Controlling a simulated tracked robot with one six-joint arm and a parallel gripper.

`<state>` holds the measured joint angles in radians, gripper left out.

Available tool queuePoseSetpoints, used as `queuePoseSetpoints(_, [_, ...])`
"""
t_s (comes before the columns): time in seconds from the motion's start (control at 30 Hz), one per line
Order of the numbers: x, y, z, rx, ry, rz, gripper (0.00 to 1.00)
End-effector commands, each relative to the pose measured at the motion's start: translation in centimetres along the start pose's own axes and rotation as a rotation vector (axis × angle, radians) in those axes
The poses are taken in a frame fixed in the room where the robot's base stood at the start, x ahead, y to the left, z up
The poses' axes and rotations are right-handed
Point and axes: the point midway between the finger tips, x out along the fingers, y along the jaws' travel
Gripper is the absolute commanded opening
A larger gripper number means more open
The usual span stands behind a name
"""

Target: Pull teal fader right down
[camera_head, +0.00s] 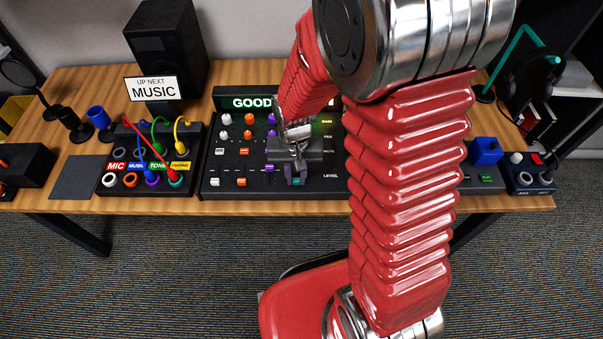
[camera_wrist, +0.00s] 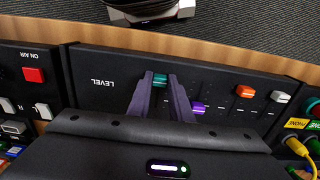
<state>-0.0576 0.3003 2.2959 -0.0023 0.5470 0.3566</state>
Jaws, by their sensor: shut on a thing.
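The teal fader (camera_wrist: 159,79) is on the black mixer panel, between the two purple fingertips of my gripper (camera_wrist: 161,80) in the wrist view. My gripper is shut on it. In the head view my gripper (camera_head: 295,178) reaches down onto the panel's front part, and a little teal (camera_head: 296,182) shows at its fingertips. The fader is near the panel's front edge, roughly in line with the orange fader (camera_wrist: 244,91) and the white fader (camera_wrist: 279,97). A purple fader (camera_wrist: 197,107) sits beside my gripper, farther from that edge. The teal fader's slot is mostly hidden by the fingers.
The mixer panel (camera_head: 226,164) stands on a wooden table (camera_head: 75,92), with its front near the table edge. A patch box (camera_head: 112,154) with coloured cables is to its left. A blue cube (camera_head: 485,151) is to the right. My arm hides the panel's right part.

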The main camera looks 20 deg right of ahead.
Motion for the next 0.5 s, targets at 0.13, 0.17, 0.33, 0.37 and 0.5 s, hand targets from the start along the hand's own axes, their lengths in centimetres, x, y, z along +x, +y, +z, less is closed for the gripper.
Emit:
queuePoseSetpoints(0.13, [0.05, 0.18, 0.0, 0.004, -0.002, 0.0, 0.0])
queuePoseSetpoints(0.17, [0.05, 0.21, -0.03, 0.005, -0.001, 0.0, 0.0])
queuePoseSetpoints(0.33, [0.05, 0.35, -0.14, 0.011, 0.0, -0.001, 0.23])
queuePoseSetpoints(0.37, [0.05, 0.37, -0.15, 0.012, 0.0, -0.001, 0.25])
queuePoseSetpoints(0.5, [0.03, 0.43, -0.19, 0.014, 0.0, -0.001, 0.35])
